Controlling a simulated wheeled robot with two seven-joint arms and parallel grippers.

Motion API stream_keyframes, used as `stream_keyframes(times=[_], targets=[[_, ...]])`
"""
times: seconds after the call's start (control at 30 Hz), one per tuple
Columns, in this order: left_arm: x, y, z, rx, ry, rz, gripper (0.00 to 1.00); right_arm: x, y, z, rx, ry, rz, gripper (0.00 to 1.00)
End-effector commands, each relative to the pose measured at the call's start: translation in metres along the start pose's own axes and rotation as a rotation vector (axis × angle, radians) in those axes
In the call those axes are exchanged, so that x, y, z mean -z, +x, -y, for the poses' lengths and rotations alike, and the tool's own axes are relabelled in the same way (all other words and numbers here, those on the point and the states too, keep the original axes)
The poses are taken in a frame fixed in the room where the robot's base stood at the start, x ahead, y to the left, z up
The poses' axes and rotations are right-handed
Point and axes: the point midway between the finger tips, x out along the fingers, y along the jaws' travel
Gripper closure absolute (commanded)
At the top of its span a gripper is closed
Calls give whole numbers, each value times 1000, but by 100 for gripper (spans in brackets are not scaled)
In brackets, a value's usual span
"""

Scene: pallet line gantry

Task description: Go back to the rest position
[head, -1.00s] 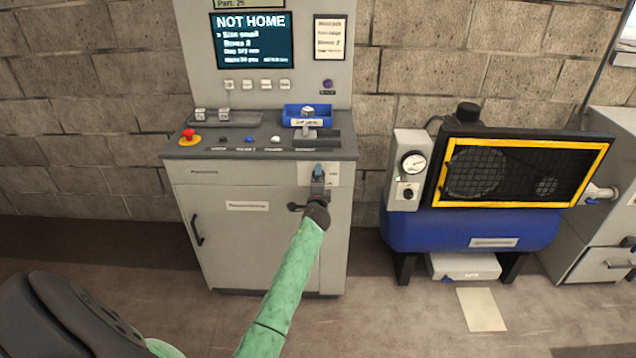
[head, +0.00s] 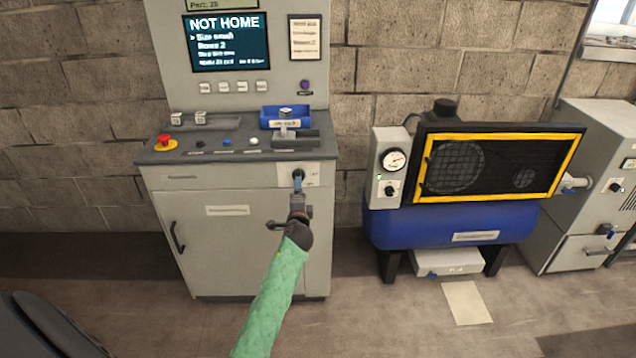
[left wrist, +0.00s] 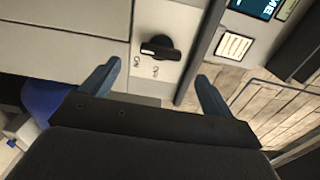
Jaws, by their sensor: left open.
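My left gripper (head: 298,180) is at the end of the green-sleeved arm, in front of the upper right of the grey control cabinet (head: 240,245). It also shows in the left wrist view (left wrist: 158,72), open, with its two blue fingers wide apart and nothing between them. A black rotary switch (left wrist: 160,48) marked ON and OFF is on a pale plate just beyond the fingertips, apart from them. In the head view the gripper partly covers this plate (head: 315,170). The cabinet screen (head: 226,42) reads NOT HOME. My right gripper is not in view.
The cabinet's console has a red stop button (head: 165,142) and a blue tray (head: 284,117). A blue compressor (head: 440,226) with a yellow-framed guard stands to the right. A grey cabinet (head: 575,235) is at the far right. Floor shows in front, with a pale sheet (head: 467,302) on it.

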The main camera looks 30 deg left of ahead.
Motion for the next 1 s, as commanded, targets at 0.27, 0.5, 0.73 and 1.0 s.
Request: stream_keyframes(times=[0.27,0.5,0.73,1.0], targets=[[0,0,0,0,-22,0,13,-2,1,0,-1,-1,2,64],[-20,-3,-23,-122,-267,122,13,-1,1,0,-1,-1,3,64],[-11,-34,-34,-330,-664,260,13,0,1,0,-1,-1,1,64],[52,-143,-74,-711,-975,350,13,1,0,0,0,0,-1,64]])
